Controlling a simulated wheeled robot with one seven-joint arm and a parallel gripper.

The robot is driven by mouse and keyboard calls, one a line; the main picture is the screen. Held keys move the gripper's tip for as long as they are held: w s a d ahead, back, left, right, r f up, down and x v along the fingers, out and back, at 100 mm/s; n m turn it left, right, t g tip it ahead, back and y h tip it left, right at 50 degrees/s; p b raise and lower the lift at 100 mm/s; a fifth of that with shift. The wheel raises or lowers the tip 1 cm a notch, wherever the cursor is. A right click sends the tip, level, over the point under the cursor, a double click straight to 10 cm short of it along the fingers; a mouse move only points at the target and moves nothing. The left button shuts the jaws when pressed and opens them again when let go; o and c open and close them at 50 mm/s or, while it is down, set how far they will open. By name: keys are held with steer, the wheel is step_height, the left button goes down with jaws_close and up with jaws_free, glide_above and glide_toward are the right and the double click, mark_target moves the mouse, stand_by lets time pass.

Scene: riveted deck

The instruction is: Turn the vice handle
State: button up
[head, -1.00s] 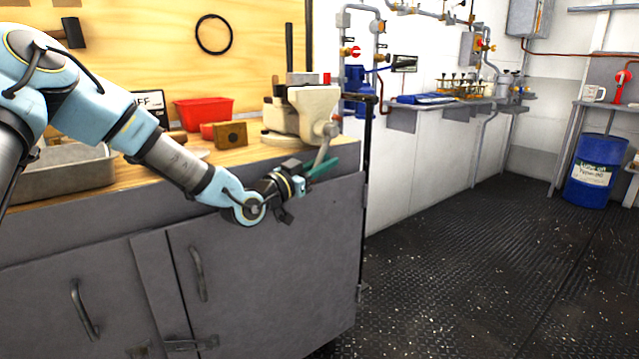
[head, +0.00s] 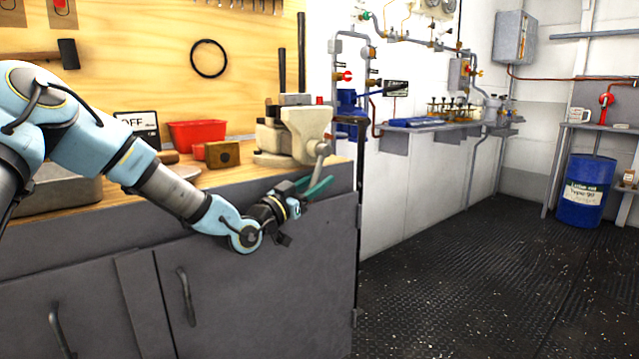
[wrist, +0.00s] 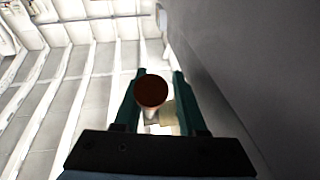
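The cream and grey vice (head: 305,132) stands on the right end of the wooden bench. Its grey handle (head: 318,164) hangs down from the vice's front right side. My gripper (head: 323,186) is at the handle's lower end, just in front of the bench edge, with green fingers pointing right. In the wrist view my two fingers (wrist: 161,84) are apart. The round brown end of the handle (wrist: 152,91) shows between them, close to the left finger, with a gap toward the right one. Whether a finger touches the handle I cannot tell.
The grey cabinet front (head: 265,285) lies right below and behind my gripper. A red bin (head: 197,133) and a brown block (head: 222,154) stand on the bench left of the vice. The dark floor (head: 450,285) to the right is clear.

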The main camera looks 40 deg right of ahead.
steer(key=shift+o, duration=0.4)
steer(key=shift+s, duration=0.15)
steer(key=v, duration=1)
steer(key=shift+a, duration=0.4)
steer(key=shift+f, duration=0.15)
